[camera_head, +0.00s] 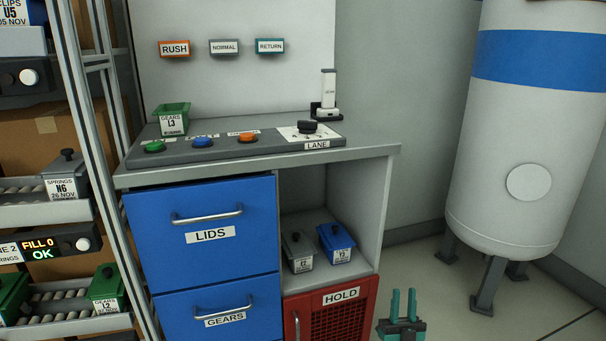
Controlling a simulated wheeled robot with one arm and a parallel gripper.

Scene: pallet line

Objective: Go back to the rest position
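My gripper (403,303) is at the bottom of the view, right of the red HOLD door. Its two teal fingers point up with a narrow gap between them and nothing held. Only the dark gripper body shows below the fingers; the picture edge cuts off the rest.
A grey-topped workbench (366,154) has blue LIDS (211,255) and GEARS (240,302) drawers and a red HOLD door (361,312), all shut. A green GEARS bin (172,107) stands on top. A shelf rack (80,90) is left; a white tank (500,150) is right. Floor between bench and tank is clear.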

